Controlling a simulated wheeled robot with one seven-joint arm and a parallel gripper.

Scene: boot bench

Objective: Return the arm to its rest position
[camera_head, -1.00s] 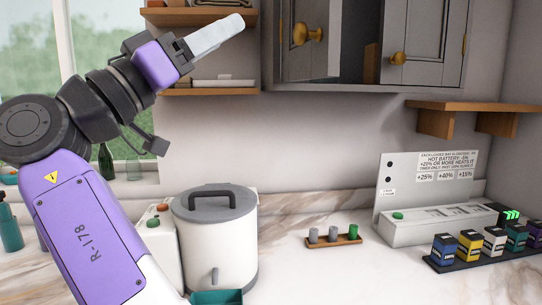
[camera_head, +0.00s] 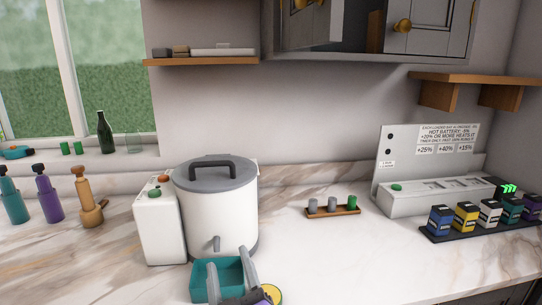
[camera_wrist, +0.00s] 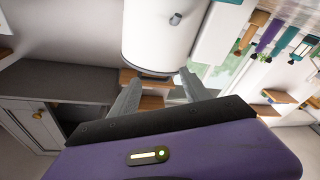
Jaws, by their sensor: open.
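My gripper (camera_head: 228,258) is low at the bottom centre of the head view, in front of the white pot (camera_head: 218,218). Its two grey fingers stand apart and point upward in the picture, overlapping the teal tray (camera_head: 203,270). I cannot tell whether they touch the tray. In the wrist view my gripper (camera_wrist: 159,76) is open, with nothing held between the fingers. The pot (camera_wrist: 160,30) shows beyond the fingertips there. Most of my arm is out of the head view.
A white box (camera_head: 160,230) stands left of the pot. Bottles (camera_head: 48,198) stand at the left. A small wooden rack (camera_head: 333,211), a charger-like unit (camera_head: 430,203) and several batteries (camera_head: 466,217) are at the right. The middle-right counter (camera_head: 350,260) is clear.

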